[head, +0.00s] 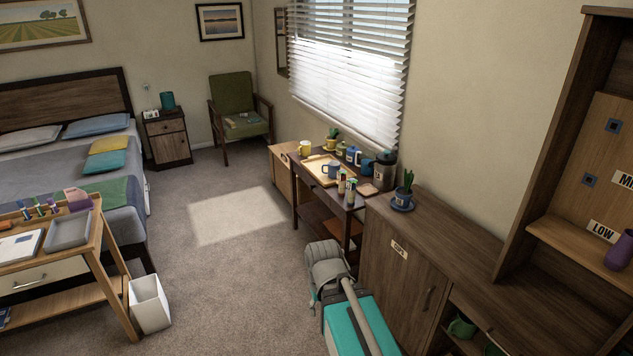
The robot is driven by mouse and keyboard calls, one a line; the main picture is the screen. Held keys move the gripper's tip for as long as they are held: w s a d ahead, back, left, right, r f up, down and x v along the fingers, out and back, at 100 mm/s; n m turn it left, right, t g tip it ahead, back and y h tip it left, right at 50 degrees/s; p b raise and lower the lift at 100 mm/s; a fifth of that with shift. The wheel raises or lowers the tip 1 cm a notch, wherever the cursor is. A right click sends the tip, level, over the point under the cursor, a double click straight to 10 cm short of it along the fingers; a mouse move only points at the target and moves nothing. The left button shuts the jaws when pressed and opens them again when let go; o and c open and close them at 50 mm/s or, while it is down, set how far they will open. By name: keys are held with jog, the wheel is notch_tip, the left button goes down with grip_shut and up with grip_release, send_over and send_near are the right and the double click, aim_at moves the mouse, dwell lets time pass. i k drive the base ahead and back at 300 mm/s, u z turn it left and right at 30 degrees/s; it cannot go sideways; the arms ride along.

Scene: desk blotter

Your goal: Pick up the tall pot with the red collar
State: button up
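I cannot make out a red collar on any pot at this distance. A tall dark grey pot (385,170) stands at the right end of the small dark table under the window. Several smaller lidded jars, such as a blue one (353,155), stand left of it. A potted plant (403,194) sits on a blue saucer on the cabinet top to the right, and another plant (332,142) stands at the table's back.
The table (300,196) also carries a wooden tray (322,168), a yellow mug (305,147) and two small bottles at its front edge. The cabinet (440,225) stands close right of my arm. Carpet is clear left of it. A white bin (150,305) stands lower left.

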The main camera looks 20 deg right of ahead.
aim_at(342, 174)
jog(key=u, duration=0.25)
jog(key=i, duration=1.45)
jog(key=z, duration=0.65)
jog(key=i, duration=0.4)
jog(key=z, duration=0.3)
jog(key=k, duration=0.95)
jog(key=z, duration=0.15)
jog(key=i, duration=0.5)
